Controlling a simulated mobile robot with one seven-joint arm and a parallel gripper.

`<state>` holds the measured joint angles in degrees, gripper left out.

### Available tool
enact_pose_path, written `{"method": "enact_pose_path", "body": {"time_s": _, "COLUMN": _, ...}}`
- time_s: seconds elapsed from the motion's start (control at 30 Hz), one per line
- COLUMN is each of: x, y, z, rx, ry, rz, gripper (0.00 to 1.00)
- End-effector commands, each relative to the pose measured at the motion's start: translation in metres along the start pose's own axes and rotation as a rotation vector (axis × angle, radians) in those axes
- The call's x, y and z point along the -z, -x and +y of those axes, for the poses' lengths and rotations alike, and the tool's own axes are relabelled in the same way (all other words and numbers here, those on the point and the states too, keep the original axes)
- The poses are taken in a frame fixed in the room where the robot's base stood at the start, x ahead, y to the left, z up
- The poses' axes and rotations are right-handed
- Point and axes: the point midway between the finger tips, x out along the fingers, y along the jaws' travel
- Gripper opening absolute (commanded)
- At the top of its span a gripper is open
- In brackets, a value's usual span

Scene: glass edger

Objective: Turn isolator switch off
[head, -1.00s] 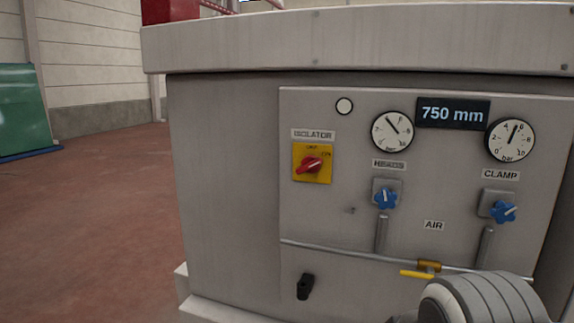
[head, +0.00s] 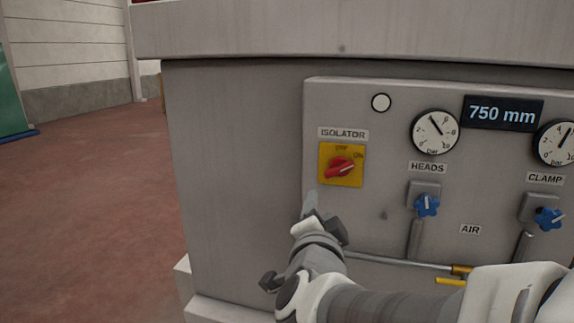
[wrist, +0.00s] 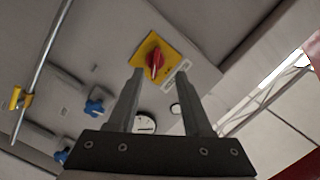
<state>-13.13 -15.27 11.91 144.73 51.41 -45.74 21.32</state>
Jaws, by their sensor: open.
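The isolator switch (head: 341,167) is a red rotary knob on a yellow plate, under an ISOLATOR label, on the grey machine panel. Its pointer is turned toward the ON mark at the right; OFF is marked at the top. My gripper (head: 311,200) is below and slightly left of the switch in the head view. In the wrist view, the red knob (wrist: 154,63) shows beyond and between the fingers of my open gripper (wrist: 157,88). The gripper is empty, and I see no contact with the knob.
Right of the switch are two round gauges (head: 435,132), a 750 mm display (head: 502,113), and blue HEADS (head: 427,205) and CLAMP (head: 549,218) knobs. A pipe with a yellow valve handle (head: 450,281) runs below. The floor (head: 90,220) at left is clear.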

Motion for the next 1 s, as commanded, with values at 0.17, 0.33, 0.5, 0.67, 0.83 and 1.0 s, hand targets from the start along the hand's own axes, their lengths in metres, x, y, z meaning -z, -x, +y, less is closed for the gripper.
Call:
{"method": "enact_pose_path", "body": {"time_s": 0.17, "x": 0.014, "y": 0.001, "z": 0.003, "rx": -0.013, "ry": -0.062, "rz": 0.123, "gripper": 0.50}}
{"method": "enact_pose_path", "body": {"time_s": 0.33, "x": 0.020, "y": -0.004, "z": 0.005, "rx": -0.016, "ry": -0.078, "rz": 0.161, "gripper": 0.50}}
{"method": "enact_pose_path", "body": {"time_s": 0.5, "x": 0.024, "y": -0.026, "z": 0.006, "rx": -0.018, "ry": -0.077, "rz": 0.161, "gripper": 0.50}}
{"method": "enact_pose_path", "body": {"time_s": 0.67, "x": 0.029, "y": -0.056, "z": 0.006, "rx": -0.018, "ry": -0.076, "rz": 0.161, "gripper": 0.50}}
{"method": "enact_pose_path", "body": {"time_s": 0.83, "x": 0.034, "y": -0.089, "z": 0.007, "rx": -0.018, "ry": -0.076, "rz": 0.160, "gripper": 0.50}}
{"method": "enact_pose_path", "body": {"time_s": 1.0, "x": 0.040, "y": -0.120, "z": 0.007, "rx": -0.017, "ry": -0.077, "rz": 0.160, "gripper": 0.50}}
